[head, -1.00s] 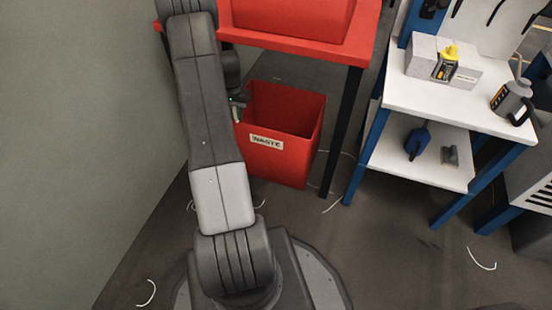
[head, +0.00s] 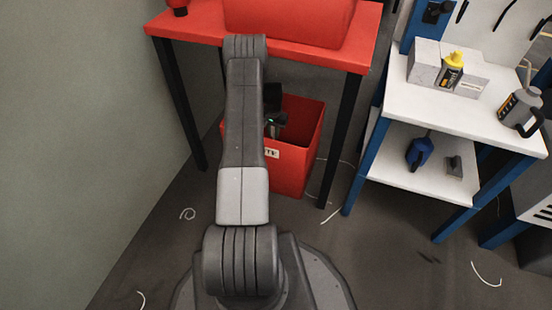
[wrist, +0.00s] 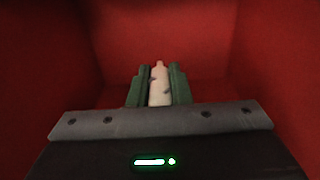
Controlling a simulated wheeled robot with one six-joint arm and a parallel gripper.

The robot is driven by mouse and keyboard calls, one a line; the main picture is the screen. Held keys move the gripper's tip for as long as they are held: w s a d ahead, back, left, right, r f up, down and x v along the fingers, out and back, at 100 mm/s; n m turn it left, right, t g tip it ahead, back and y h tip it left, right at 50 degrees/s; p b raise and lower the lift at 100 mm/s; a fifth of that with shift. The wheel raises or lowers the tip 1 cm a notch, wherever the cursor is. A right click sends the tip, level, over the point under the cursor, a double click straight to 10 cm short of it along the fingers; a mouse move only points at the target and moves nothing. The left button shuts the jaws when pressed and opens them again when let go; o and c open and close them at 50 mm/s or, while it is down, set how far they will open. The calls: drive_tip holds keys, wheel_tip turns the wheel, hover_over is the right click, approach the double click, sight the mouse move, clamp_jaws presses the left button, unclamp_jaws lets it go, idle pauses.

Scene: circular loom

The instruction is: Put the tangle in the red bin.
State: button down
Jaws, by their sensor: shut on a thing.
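The red bin (head: 304,165) stands on the floor under the red table, and my arm hides its left part and most of its label. In the wrist view its red walls (wrist: 270,60) surround my gripper (wrist: 159,72), which points down into it. The green fingers are shut on a pale, narrow thing, taken as the tangle (wrist: 159,90); only a slim upright part of it shows. In the head view my gripper (head: 275,128) is at the bin's opening, and the tangle cannot be made out there.
The red table (head: 300,52) stands over the bin, its black legs on either side. A white shelf unit (head: 400,105) with blue legs is at the right. Loose pale threads (head: 187,214) lie on the floor. A grey-green wall is at the left.

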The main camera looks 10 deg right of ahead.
wheel_tip(320, 180, down, 15)
drive_tip(key=b, duration=0.4)
drive_tip(key=shift+r, duration=0.15)
drive_tip(key=shift+f, duration=0.6)
drive_tip(key=c, duration=1.3)
unclamp_jaws()
drive_tip(key=shift+c, duration=0.2)
drive_tip(key=shift+r, duration=0.1)
wheel_tip(320, 180, up, 13)
drive_tip(key=p, duration=0.3)
drive_tip(key=shift+p, duration=0.4)
